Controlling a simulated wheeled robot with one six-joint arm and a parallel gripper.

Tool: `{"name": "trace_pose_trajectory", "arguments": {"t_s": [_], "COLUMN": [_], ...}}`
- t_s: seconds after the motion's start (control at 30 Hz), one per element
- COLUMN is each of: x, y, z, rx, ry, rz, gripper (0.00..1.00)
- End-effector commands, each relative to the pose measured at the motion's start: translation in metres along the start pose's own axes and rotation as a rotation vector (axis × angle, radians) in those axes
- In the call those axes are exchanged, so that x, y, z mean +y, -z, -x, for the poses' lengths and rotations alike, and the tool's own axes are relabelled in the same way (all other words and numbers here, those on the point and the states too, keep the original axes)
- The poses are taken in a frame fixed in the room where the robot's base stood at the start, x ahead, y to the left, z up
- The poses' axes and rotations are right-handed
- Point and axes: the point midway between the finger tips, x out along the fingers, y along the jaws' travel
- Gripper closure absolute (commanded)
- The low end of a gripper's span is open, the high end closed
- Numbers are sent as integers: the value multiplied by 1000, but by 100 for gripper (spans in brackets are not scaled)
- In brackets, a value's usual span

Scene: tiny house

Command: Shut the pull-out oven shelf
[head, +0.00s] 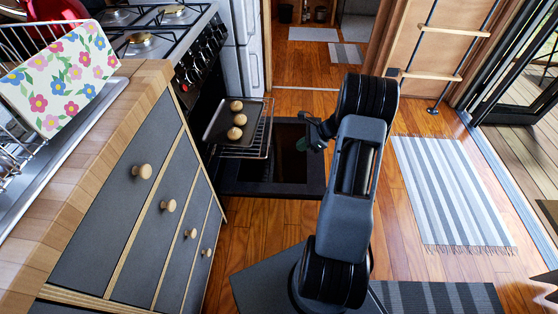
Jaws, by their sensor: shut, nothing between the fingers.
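The pull-out oven shelf (264,140) is a wire rack sticking out of the oven above the lowered oven door (245,190). A dark baking tray (220,122) with three round buns (234,133) rests on it. My gripper (304,131) is shut and empty, just right of the shelf's outer end. It appears to be apart from the rack, but I cannot tell the exact gap. My arm hides part of the floor beyond the door's right side.
A wooden counter with dark drawers (120,220) and round knobs runs along the left. The stove (150,40) is above the oven. A striped rug (450,190) lies on the right. Wood floor (300,105) is clear beyond the door.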

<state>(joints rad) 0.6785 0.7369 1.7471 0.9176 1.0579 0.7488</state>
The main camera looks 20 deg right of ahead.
Motion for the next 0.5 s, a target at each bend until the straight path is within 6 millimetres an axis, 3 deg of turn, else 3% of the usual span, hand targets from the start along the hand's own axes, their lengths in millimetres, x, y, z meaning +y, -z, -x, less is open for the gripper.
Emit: {"name": "trace_pose_trajectory", "arguments": {"t_s": [0.1,0.5], "x": [-2,-2], "y": [8,8], "z": [-16,-89], "rx": [-9,-7], "ry": [4,2], "rz": [-22,-19], "gripper": [100,100]}}
